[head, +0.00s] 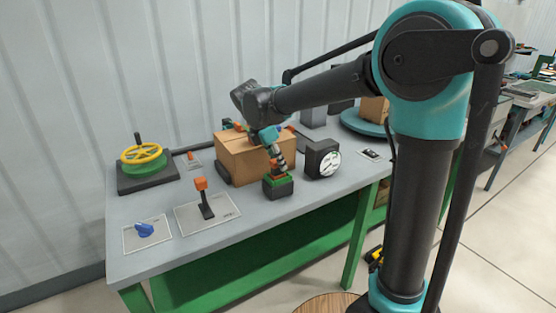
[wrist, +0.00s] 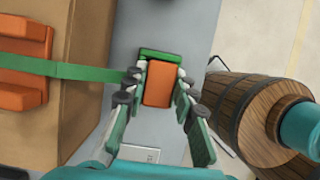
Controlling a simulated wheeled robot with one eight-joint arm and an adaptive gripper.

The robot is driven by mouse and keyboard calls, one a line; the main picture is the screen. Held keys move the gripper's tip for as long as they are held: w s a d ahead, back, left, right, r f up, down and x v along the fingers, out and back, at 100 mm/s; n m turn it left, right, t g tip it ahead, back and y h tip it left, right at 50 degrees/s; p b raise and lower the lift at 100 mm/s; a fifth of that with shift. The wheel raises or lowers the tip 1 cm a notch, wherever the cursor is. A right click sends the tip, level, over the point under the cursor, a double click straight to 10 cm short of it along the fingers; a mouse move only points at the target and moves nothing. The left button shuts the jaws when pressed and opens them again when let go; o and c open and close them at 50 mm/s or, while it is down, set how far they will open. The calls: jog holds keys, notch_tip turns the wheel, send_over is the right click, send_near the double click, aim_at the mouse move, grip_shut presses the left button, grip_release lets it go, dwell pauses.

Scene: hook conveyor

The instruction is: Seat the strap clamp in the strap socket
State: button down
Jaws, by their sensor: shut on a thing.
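My gripper (head: 277,168) is shut on the strap clamp, an orange block (wrist: 158,84) between its fingers in the wrist view. A green strap (wrist: 70,69) runs from an orange fitting (wrist: 25,58) on the cardboard box to the left finger, where its end is hidden. The strap socket (head: 278,189) is a dark block with a green top on the bench, directly below my gripper. Its green edge (wrist: 162,56) shows past the clamp in the wrist view. The clamp is at or just over the socket; I cannot tell how deep it sits.
The cardboard box (head: 243,158) stands close left of my gripper, and a dial gauge (head: 323,159) close right. An orange-topped lever (head: 205,200), a blue knob (head: 144,230) and a yellow handwheel (head: 143,154) are further left. A wooden barrel (wrist: 245,110) stands beyond the bench edge.

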jog(key=c, duration=1.1)
grip_release()
jog(key=shift+c, duration=0.2)
